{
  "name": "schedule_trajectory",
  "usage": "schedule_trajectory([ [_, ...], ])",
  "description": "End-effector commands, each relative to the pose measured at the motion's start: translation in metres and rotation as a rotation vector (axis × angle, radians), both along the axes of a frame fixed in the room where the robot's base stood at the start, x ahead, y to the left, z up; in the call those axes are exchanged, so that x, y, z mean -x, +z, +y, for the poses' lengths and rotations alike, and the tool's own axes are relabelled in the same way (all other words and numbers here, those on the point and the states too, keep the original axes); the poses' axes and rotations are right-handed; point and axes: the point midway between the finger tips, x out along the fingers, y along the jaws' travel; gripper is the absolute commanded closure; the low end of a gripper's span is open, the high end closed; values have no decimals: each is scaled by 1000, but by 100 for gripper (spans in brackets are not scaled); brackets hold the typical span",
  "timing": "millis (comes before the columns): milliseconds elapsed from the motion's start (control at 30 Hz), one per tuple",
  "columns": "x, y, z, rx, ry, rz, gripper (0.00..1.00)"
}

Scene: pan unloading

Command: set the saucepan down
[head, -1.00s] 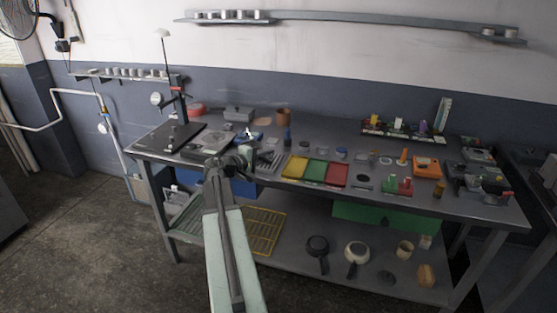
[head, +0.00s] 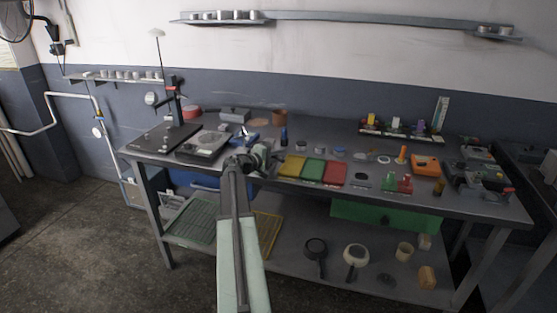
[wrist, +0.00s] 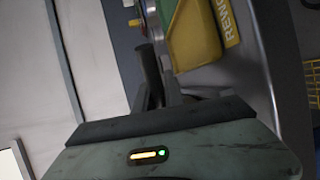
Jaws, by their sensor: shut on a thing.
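My gripper (head: 246,162) is over the front edge of the workbench, left of the coloured trays. It is shut on the saucepan, of which little can be made out. A small greyish rounded shape (head: 262,154) shows at the fingertips in the head view. In the wrist view a dark bar like a handle (wrist: 151,76) runs up from the jaws, and the rest of the pan is hidden or out of frame. I cannot tell whether the pan touches the bench top (head: 330,140).
Yellow, green and red trays (head: 313,170) lie just right of my gripper. A flat grey device (head: 203,145) and a dark board (head: 160,142) lie to the left. A dark pan (head: 316,248) and a pale pan (head: 355,254) are on the lower shelf. The bench is crowded.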

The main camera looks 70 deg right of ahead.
Motion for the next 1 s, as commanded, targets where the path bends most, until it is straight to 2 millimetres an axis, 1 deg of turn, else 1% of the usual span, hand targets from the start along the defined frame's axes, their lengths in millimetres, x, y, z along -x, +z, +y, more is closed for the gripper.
schedule_trajectory([
  [167, 0, -4, 0, 0, 0, 0, 100],
  [200, 0, -2, 0, 0, -1, 0, 75],
  [233, 0, -2, 0, 0, -1, 0, 67],
  [267, 0, -2, 0, 0, -1, 0, 64],
  [500, 1, -2, 0, 0, -1, 0, 64],
  [600, 1, 3, 0, 0, -1, 0, 64],
  [633, 0, 4, 3, 0, -1, 0, 64],
  [767, -8, 9, 27, 0, 1, 0, 64],
  [900, -22, 17, 61, 0, 2, 1, 64],
  [1000, -30, 21, 81, 0, 2, 0, 64],
])
